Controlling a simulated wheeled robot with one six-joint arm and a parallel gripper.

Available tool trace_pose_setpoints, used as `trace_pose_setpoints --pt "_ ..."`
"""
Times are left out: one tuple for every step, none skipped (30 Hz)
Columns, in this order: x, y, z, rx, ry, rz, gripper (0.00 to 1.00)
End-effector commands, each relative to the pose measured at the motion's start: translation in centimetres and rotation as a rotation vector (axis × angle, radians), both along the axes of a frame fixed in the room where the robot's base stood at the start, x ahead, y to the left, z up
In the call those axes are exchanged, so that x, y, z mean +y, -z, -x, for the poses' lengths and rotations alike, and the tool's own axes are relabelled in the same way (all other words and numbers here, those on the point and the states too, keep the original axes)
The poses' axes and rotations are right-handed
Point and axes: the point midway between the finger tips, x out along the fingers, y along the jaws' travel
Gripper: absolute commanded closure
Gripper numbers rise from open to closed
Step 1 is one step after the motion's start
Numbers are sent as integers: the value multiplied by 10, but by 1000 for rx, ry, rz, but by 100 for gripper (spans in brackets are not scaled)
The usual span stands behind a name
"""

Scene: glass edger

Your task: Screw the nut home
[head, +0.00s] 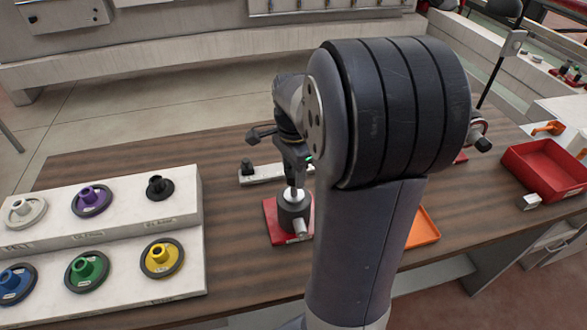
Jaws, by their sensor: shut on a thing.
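A grey cylindrical fixture (294,215) stands upright on a red base plate (272,222) on the wooden bench. My gripper (291,182) points down directly over the fixture's top, its fingers closed. It is shut on a small part at the fixture's top, which I take to be the nut. The fingers hide most of that part, and its thread and seating cannot be made out. A pale, shiny patch shows just below the fingertips.
A white stepped rack (188,222) with several coloured wheels stands left. A white block (262,174) with a black knob sits behind the fixture. A red bin (545,168) and an orange tray (424,228) lie right. My arm hides the bench's middle.

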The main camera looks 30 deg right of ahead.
Motion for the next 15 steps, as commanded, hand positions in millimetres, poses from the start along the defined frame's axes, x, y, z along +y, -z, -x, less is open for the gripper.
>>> trace_pose_setpoints --pt "-1 -2 0 -1 54 3 85" --pt "-1 -2 0 -1 88 3 85" --pt "-1 -2 0 -1 134 3 85" --pt "-1 -2 0 -1 168 3 85" --pt "-1 -2 0 -1 202 3 85" --pt "-1 -2 0 -1 249 3 85" --pt "-1 -2 0 -1 283 3 85" --pt "-1 -1 0 -1 318 3 85" --pt "-1 -1 0 0 363 3 85" --pt "-1 -1 0 0 397 3 85" --pt "-1 -1 0 0 432 3 85" --pt "-1 -1 0 0 478 3 85" --pt "-1 -1 0 0 512 3 85" --pt "-1 -1 0 0 546 3 85" --pt "-1 -1 0 0 590 3 85"
